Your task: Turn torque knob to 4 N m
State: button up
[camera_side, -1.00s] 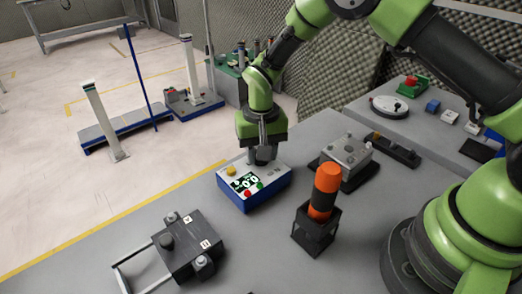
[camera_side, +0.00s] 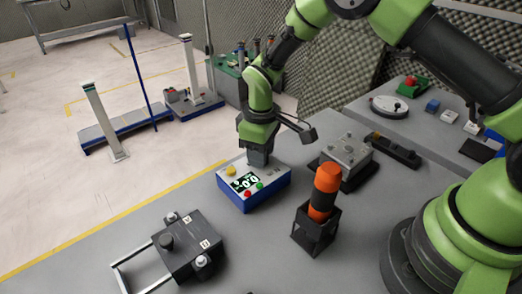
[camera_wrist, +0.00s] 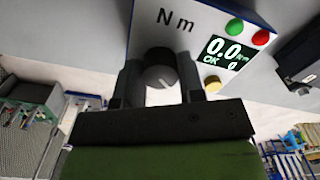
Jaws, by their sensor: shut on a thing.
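The torque tester is a white-topped box with blue sides (camera_side: 262,193) on the grey table. Its display (camera_side: 245,183) shows a reading like 0.0. In the wrist view the display (camera_wrist: 228,54) reads 0.0 N m with OK below it. The grey round knob (camera_wrist: 159,74) stands beside the printed "N m", with a pale pointer mark on its face. My gripper (camera_side: 259,163) points down at the box's far side, its two dark fingers closed on opposite sides of the knob. The fingers hide the knob in the side view; no scale is readable around it.
An orange-and-black tool stands in a black holder (camera_side: 309,238) to the right. A grey box (camera_side: 347,158) with small knobs is behind it. A dark box (camera_side: 187,247) with a metal frame lies at front left. The table between them is clear.

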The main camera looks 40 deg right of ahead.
jog(key=shift+n, duration=1.7)
jog(key=o, duration=0.9)
notch_tip(320, 180, up, 9)
jog(key=shift+r, duration=0.5)
